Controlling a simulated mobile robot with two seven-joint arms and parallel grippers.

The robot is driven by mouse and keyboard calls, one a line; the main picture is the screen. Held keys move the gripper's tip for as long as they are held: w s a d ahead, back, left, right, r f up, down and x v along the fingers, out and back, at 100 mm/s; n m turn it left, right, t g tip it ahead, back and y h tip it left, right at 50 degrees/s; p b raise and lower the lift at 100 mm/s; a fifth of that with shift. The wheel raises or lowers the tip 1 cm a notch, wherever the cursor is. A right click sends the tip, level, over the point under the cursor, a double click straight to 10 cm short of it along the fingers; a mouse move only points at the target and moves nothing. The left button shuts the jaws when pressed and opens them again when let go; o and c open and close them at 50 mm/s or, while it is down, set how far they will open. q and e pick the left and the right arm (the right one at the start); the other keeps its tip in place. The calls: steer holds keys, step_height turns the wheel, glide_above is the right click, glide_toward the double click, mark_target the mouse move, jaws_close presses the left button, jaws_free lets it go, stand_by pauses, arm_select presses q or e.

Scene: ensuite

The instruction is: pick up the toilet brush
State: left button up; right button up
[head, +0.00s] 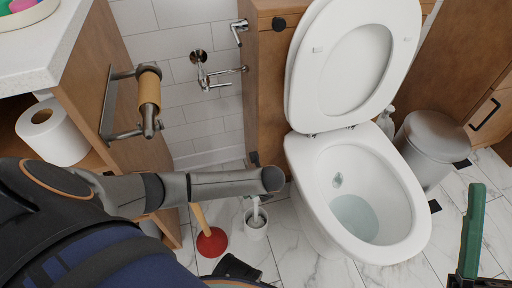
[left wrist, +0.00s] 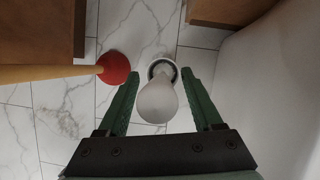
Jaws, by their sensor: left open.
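The toilet brush (head: 256,209) stands in a small white holder (head: 255,232) on the floor left of the toilet. In the left wrist view the white rounded end of the brush handle (left wrist: 157,102) lies between the fingers of my left gripper (left wrist: 160,76), and the holder shows beyond it. My left gripper is open, with a gap visible on both sides of the handle. My right gripper (head: 472,232) shows one green finger at the lower right, away from the brush.
A plunger (head: 211,242) with a red cup and wooden handle stands just left of the brush. The toilet (head: 350,190), lid up, is close on the right. A wooden cabinet (head: 130,140) with a paper holder is on the left.

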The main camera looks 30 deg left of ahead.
arm_select(q)
steer(key=shift+c, duration=0.3)
jaws_close()
steer(key=shift+r, duration=0.15)
stand_by(0.3)
